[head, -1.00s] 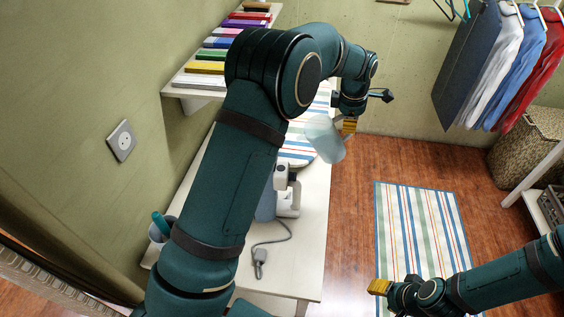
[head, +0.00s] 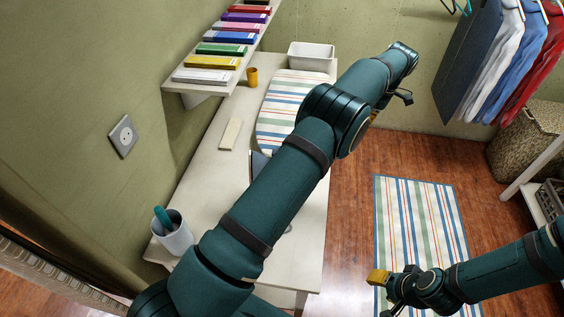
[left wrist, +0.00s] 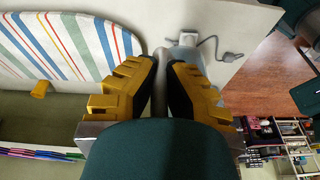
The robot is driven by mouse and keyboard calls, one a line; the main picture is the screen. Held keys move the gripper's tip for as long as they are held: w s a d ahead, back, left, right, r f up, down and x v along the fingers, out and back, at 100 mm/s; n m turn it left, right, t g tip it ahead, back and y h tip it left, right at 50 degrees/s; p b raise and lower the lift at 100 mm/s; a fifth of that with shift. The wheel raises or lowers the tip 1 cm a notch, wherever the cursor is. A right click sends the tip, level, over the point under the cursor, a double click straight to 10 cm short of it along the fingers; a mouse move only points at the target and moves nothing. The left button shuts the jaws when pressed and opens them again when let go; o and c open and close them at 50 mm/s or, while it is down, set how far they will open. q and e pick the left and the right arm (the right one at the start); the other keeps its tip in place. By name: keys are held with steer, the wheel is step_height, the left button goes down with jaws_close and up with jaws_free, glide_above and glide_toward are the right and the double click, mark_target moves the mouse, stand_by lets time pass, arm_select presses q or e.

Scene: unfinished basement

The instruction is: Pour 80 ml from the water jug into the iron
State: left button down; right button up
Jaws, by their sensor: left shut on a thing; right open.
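My left gripper (left wrist: 162,72) is shut on the water jug (left wrist: 161,82). In the left wrist view only a narrow grey part of the jug shows between the yellow fingers. In the head view my left arm hides the jug and most of the gripper. The iron (left wrist: 188,41) is partly hidden beyond the fingers, with its cord and plug on the white table. In the head view only a bluish sliver of the iron (head: 259,165) shows beside my arm. My right gripper (head: 382,293) is open and empty above the striped rug.
The table (head: 207,190) holds a striped ironing pad (head: 288,100), a white bin (head: 311,56), an orange cup (head: 252,77), a pale block (head: 231,134) and a cup with a teal item (head: 171,236). A shelf (head: 196,90) overhangs its left side. A striped rug (head: 415,220) lies right.

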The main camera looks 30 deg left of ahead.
stand_by(0.4)
arm_select(q)
steer(key=shift+r, duration=1.5)
